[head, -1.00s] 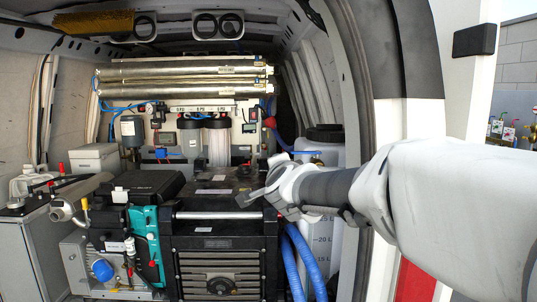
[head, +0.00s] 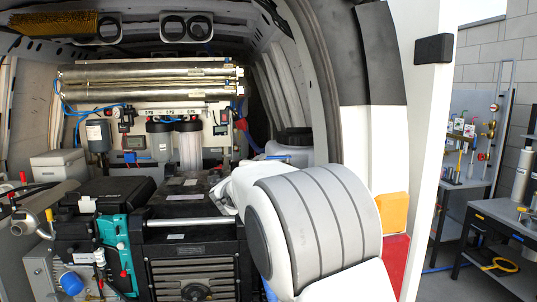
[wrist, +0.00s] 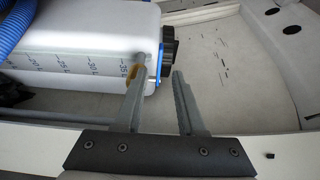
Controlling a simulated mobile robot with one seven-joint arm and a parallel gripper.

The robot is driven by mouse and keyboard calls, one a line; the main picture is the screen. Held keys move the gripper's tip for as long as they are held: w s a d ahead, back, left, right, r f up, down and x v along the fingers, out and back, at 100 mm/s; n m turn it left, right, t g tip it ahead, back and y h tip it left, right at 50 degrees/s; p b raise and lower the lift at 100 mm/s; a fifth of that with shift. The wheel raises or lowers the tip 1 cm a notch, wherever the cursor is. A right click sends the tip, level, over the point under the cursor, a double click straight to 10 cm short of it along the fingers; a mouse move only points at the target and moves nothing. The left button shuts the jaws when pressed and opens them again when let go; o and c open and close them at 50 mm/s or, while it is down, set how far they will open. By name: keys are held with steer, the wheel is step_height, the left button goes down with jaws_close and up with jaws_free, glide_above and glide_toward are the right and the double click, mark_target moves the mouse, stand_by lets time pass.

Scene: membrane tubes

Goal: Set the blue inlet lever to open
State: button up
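The blue inlet lever shows in the wrist view as a thin blue strip (wrist: 159,67) beside the black cap of a white tank. A brass-coloured fitting (wrist: 131,73) is close by, at the left fingertip. My gripper (wrist: 160,72) is open, with the blue strip showing between its two fingertips. I cannot tell how far beyond the tips it lies or whether anything touches. The lever's full shape and setting are not clear. In the head view my arm hides my gripper and most of the tank's front.
The white tank (wrist: 85,50) has litre marks and a black cap (wrist: 168,48). Blue ribbed hose (wrist: 38,22) lies at its left. In the head view, the van's door frame (head: 322,90) stands close to my arm, and a black machine (head: 195,265) is at the left.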

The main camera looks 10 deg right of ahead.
mark_target(269, 157)
steer(key=p+x, duration=0.3)
steer(key=x, duration=0.6)
jaws_close()
stand_by(1.4)
